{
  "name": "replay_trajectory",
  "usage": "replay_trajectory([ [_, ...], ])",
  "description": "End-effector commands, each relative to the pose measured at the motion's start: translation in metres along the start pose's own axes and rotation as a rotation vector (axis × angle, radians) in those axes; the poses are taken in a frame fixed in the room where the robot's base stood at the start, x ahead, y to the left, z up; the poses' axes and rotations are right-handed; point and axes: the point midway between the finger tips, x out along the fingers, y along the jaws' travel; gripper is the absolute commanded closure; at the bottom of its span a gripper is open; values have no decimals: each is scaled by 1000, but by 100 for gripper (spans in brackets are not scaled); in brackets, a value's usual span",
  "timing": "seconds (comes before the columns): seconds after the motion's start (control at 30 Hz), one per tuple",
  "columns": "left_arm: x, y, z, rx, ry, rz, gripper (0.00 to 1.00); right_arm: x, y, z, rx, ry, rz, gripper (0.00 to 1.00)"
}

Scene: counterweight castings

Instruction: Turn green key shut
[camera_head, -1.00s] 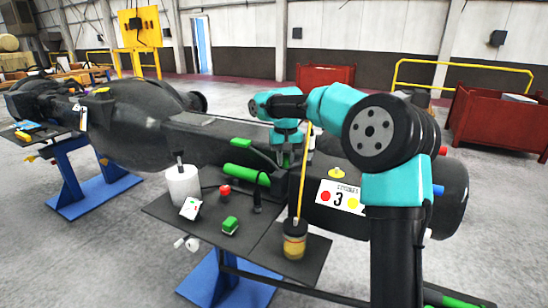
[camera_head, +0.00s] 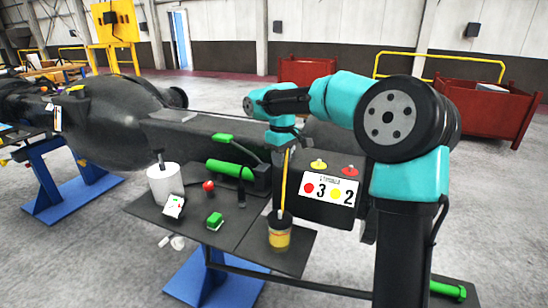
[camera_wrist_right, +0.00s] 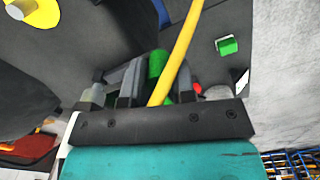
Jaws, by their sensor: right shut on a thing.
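My right gripper (camera_head: 284,138) is low at the left end of the dark box with the numbered plate, left of a yellow key (camera_head: 319,164) and a red key (camera_head: 349,170). The yellow key (camera_wrist_right: 35,10) shows at that view's top left corner. My left gripper is not in view.
A green cylinder (camera_head: 230,170) lies left of the gripper. Red bins stand behind.

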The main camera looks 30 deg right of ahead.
Motion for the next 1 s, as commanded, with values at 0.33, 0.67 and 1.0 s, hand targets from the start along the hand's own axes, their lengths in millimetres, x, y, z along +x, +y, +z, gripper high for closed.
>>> replay_trajectory([
  [0.33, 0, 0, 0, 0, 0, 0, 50, 0, 1, 2, -5, 0, 0, 100],
  [0.67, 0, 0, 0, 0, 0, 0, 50, 0, 1, 2, -4, 0, 0, 50],
  [1.0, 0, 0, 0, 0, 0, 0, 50, -4, 1, 1, -4, 2, 1, 50],
])
